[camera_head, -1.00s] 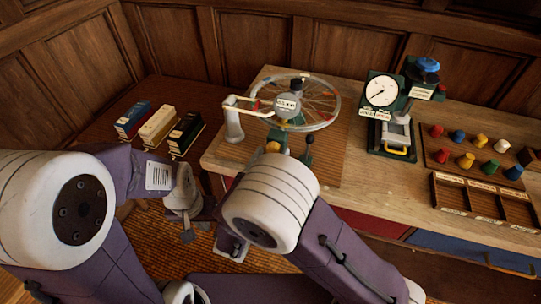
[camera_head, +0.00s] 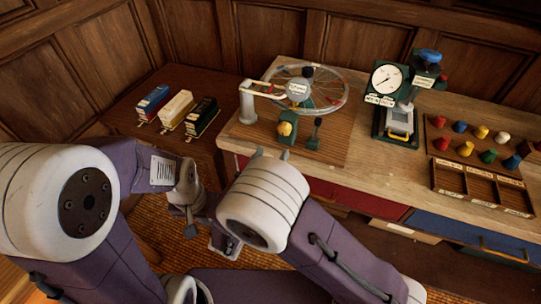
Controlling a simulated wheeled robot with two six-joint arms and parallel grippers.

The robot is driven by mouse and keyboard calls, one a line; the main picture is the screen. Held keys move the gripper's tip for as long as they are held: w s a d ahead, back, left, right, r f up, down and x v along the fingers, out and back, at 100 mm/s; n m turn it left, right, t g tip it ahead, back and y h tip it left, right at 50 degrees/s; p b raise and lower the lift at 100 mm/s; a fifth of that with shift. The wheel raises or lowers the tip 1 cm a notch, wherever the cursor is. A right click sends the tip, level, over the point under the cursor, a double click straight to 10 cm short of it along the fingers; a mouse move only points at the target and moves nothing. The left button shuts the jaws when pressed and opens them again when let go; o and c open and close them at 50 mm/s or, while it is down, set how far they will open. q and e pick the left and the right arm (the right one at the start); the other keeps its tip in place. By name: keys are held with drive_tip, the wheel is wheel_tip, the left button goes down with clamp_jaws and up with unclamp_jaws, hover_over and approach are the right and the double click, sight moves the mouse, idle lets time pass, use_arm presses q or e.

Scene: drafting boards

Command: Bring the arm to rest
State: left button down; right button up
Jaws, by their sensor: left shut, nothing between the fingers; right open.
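My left arm comes in from the left, with a big white joint and purple links. My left gripper (camera_head: 191,231) is a small grey shape below its wrist, over the woven floor, shut and empty. My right arm stands in the middle, and its white joint covers most of the hand. Two grey tips rising just above that joint seem to be the open fingers of my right gripper (camera_head: 271,155). They appear empty, in front of the bench's near edge; whether they touch it cannot be told.
A wooden bench (camera_head: 365,165) carries a spoked wheel stand (camera_head: 298,90), a dial gauge (camera_head: 387,78), coloured pegs (camera_head: 481,132) and a compartment tray (camera_head: 480,184). A dark side table (camera_head: 215,88) holds three small boxes (camera_head: 174,110). The floor (camera_head: 160,245) shows between my arms.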

drive_tip(key=w+d+r+m+g+h+p, duration=0.1)
drive_tip(key=w+d+r+m+g+h, duration=0.15)
drive_tip(key=d, duration=0.45)
drive_tip(key=w+d+r+m+g+h+p, duration=0.1)
drive_tip(key=d+r+m+h, duration=0.3)
drive_tip(key=d, duration=0.4)
drive_tip(key=s+d+m+g+h, duration=0.1)
drive_tip(key=s+d+m+g, duration=0.25)
drive_tip(key=d, duration=0.35)
drive_tip(key=s+d+m+g+h, duration=0.1)
drive_tip(key=s+d+m+g, duration=0.2)
drive_tip(key=d, duration=0.4)
drive_tip(key=s+d+f+m+g+y+p, duration=0.1)
drive_tip(key=s+d+f+m+g+y, duration=0.15)
drive_tip(key=s+m+g, duration=0.35)
drive_tip(key=s+d+f+m+g+y+p, duration=0.1)
drive_tip(key=s+d+f+m+g+y, duration=0.15)
drive_tip(key=s, duration=0.45)
drive_tip(key=s+a+f+m+y, duration=0.3)
drive_tip(key=a+m+y, duration=0.2)
drive_tip(key=w+a+f+m+t+y, duration=0.1)
drive_tip(key=w+a+f+m+y, duration=0.1)
drive_tip(key=a+m, duration=0.2)
drive_tip(key=w+a+f+m+t+y, duration=0.1)
drive_tip(key=w+a+m+y, duration=0.2)
drive_tip(key=a+m, duration=0.2)
drive_tip(key=shift+a+f+t, duration=0.35)
drive_tip(key=shift+a+f, duration=0.05)
drive_tip(key=shift+a, duration=0.1)
